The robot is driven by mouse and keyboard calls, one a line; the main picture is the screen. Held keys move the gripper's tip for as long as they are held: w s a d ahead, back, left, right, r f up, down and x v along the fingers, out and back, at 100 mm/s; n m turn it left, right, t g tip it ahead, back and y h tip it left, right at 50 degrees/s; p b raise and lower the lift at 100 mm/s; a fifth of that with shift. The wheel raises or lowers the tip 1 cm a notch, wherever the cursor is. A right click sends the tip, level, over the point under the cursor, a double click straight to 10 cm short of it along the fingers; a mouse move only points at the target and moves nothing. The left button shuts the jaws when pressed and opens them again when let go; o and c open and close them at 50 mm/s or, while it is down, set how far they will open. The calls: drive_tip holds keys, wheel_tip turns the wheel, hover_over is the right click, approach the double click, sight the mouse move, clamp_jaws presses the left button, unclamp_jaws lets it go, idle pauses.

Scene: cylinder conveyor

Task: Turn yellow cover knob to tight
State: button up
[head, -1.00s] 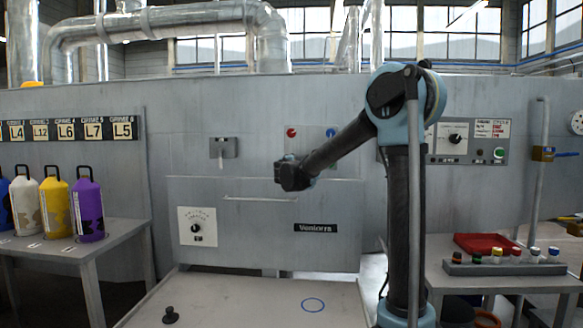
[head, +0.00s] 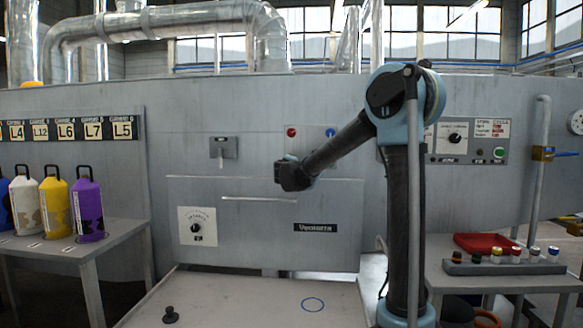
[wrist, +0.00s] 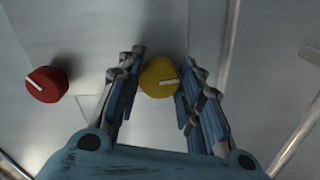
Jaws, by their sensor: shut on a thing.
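A yellow knob (wrist: 159,77) sits on a grey metal panel in the wrist view. Its white pointer line runs nearly level across the right half, tilted slightly up toward the right. My gripper (wrist: 163,60) has its two blue fingers on either side of the yellow knob and is shut on it. In the head view my gripper (head: 290,174) is at the front of the grey machine, and the yellow knob is hidden there. No tight or loose markings are readable around the knob.
A red knob (wrist: 46,84) is left of my gripper in the wrist view. The head view shows a lever (head: 221,150), a dial (head: 196,228) and a horizontal bar (head: 258,199) on the machine. Purple (head: 87,212) and yellow (head: 55,210) canisters stand on the left table.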

drive_tip(key=shift+d+f, duration=0.15)
drive_tip(key=o, duration=1.1)
drive_tip(key=shift+c, duration=0.2)
drive_tip(key=s, duration=1.2)
drive_tip(key=shift+a, duration=0.3)
drive_tip(key=shift+d, duration=0.1)
